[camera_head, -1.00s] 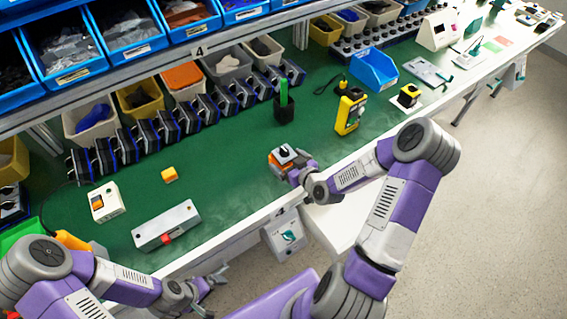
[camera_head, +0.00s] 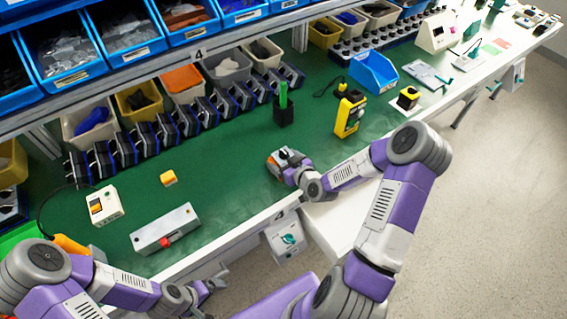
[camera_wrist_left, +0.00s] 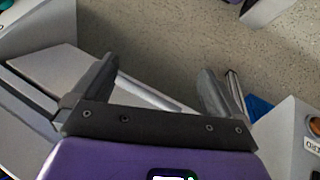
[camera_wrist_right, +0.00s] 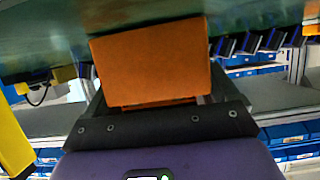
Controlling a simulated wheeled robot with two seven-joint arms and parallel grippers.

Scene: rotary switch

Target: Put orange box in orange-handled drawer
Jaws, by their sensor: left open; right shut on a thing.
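The orange box (camera_head: 277,165), with a grey and black top part, is at the front of the green worktop. My right gripper (camera_head: 288,168) is shut on it. Its flat orange face (camera_wrist_right: 152,62) fills the space between the fingers in the right wrist view. I cannot tell whether the box touches the worktop. My left gripper (camera_head: 212,287) is open and empty in front of the bench edge. Its spread fingers (camera_wrist_left: 155,88) show in the left wrist view, with a pale bar behind them. I see no orange drawer handle in any view.
A yellow device (camera_head: 349,114) and a green-handled holder (camera_head: 283,108) stand behind. The worktop between them is clear.

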